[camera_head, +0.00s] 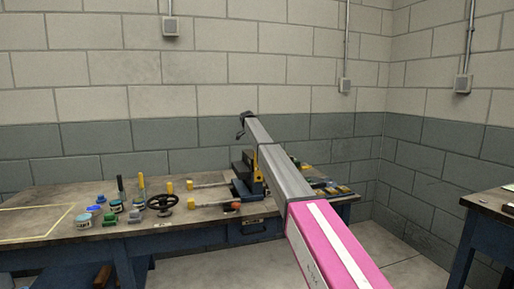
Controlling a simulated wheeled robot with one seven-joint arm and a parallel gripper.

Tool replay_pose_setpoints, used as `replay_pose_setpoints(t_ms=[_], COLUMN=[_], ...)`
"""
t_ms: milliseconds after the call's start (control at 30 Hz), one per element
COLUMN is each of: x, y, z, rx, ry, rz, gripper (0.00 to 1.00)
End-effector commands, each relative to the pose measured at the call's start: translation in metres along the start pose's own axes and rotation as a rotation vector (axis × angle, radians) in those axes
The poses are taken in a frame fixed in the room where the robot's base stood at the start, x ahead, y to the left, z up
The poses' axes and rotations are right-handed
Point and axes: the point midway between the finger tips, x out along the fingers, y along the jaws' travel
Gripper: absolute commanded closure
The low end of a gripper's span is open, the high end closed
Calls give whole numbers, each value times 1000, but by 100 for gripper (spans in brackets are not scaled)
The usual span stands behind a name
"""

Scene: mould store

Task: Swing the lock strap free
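My pink and grey arm reaches up and away from the lower right. My gripper (241,128) is at its far end, small and dark against the wall, above the back of the workbench (60,196). Its fingers are too small to tell open from shut, and I see nothing clearly held. A dark block with yellow parts (240,172) stands on the bench below my gripper, apart from it. My arm hides its right side. I cannot make out a lock strap on it; the strap may be hidden or too small to see.
A black handwheel (162,204), several jars and tools stand on the bench's left half. Yellow-headed tools and an orange-headed tool (230,206) lie near the block. Yellow lines mark a clear area (30,222) at far left. Another table (490,203) stands at right.

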Motion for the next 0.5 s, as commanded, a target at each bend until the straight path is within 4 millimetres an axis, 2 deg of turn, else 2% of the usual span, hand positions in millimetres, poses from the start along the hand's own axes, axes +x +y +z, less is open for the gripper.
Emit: replay_pose_setpoints(t_ms=[500], x=[1], y=[-2], z=[-2], rx=[29], ry=[0], rz=[11], gripper=[100])
